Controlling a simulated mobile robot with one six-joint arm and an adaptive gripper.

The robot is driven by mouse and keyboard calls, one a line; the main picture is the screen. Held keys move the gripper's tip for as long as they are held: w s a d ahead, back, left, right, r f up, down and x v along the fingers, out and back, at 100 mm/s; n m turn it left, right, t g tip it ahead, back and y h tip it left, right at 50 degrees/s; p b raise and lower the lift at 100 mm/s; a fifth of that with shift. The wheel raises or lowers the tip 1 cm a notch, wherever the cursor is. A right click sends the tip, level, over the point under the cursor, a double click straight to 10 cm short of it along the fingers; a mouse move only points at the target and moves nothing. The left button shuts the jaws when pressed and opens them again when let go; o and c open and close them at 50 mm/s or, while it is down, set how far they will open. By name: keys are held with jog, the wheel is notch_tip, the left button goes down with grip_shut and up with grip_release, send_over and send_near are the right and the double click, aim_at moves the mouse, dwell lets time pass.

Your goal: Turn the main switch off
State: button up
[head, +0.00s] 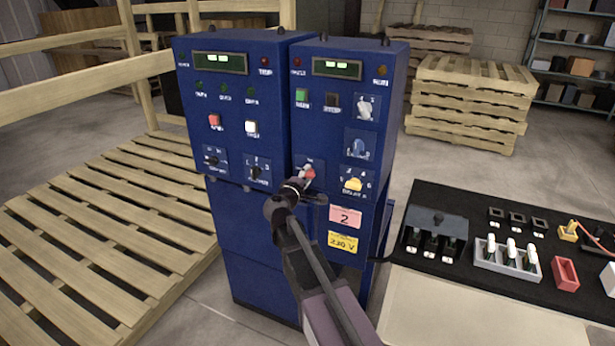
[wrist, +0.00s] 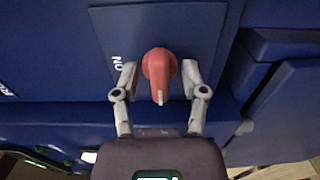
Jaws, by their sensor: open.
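The main switch is a red rotary knob (head: 309,173) low on the front of the right-hand blue cabinet (head: 340,110). In the wrist view the red knob (wrist: 158,66) sits on a blue plate, with its pale-marked pointer end toward my palm. A white "ON" label, turned sideways, shows left of the knob. My gripper (wrist: 159,72) is open, with one finger on each side of the knob. Narrow gaps seem to show, but I cannot tell whether either finger touches it. In the head view my gripper (head: 298,186) partly covers the switch plate.
A yellow knob (head: 353,184) and a blue knob (head: 358,147) are close by on the right. A black knob (head: 258,173) is on the left cabinet. A black bench mat (head: 470,200) with parts lies right. A wooden pallet platform (head: 110,220) lies left.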

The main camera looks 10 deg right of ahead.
jog(key=v, duration=1.2)
jog(key=shift+d, duration=0.1)
jog(key=s+d+f+m+g+y+p, duration=0.2)
jog(key=s+d+f+m+g+p, duration=0.3)
jog(key=s+d+f+m+g, duration=0.35)
jog(key=s+a+m+g+y+p, duration=0.1)
jog(key=s+m+g+y+p, duration=0.1)
jog(key=s+g+y+p, duration=0.3)
jog(key=s+g+y, duration=0.1)
jog(key=s+y, duration=0.2)
jog(key=s, duration=0.3)
jog(key=shift+a+y, duration=0.3)
jog(key=shift+m, duration=0.25)
jog(key=shift+s+f, duration=0.1)
